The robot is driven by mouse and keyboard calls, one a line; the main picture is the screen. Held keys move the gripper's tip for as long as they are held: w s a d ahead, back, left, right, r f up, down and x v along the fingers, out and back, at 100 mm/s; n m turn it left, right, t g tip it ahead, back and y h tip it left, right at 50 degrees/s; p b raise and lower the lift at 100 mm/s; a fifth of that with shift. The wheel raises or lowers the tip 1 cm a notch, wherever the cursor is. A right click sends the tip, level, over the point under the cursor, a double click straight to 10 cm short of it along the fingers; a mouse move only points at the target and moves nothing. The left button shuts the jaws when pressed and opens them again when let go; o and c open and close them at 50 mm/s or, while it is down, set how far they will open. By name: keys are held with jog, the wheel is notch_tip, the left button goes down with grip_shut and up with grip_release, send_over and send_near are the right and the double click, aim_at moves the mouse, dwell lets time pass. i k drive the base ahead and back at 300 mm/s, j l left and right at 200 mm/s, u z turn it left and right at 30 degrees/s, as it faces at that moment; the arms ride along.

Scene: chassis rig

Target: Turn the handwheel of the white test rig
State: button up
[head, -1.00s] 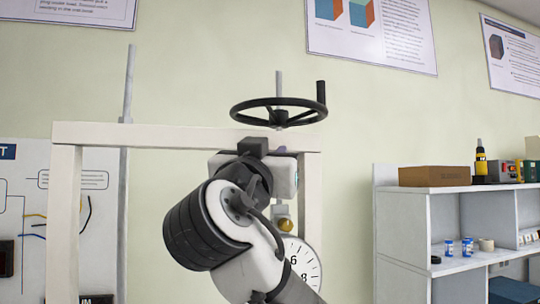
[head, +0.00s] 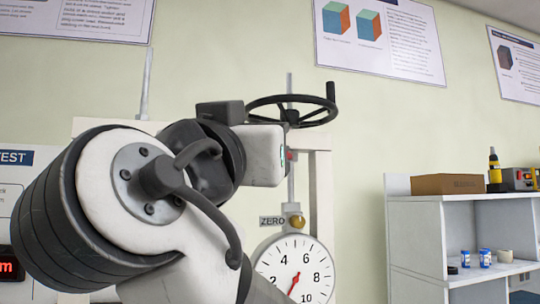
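The black handwheel (head: 318,102) lies flat on top of the white test rig (head: 321,190), around a thin grey vertical rod. Its upright crank knob (head: 331,91) stands at the right of the rim. My arm's large wrist fills the left and middle of the head view. A white end part of my arm, with a dark block above it, is just below and left of the wheel and overlaps its left rim in the picture. My gripper's fingers are hidden, so contact with the wheel cannot be told.
Below the wheel are a ZERO label (head: 272,221), a brass knob (head: 297,222) and a round dial (head: 312,265) with a red needle. A white shelf unit (head: 416,230) stands at the right. Bare wall lies between rig and shelf.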

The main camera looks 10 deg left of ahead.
aim_at(291, 116)
jog(key=k+j, duration=0.1)
jog(key=k, duration=0.4)
jog(key=k+j, duration=0.1)
jog(key=k, duration=0.4)
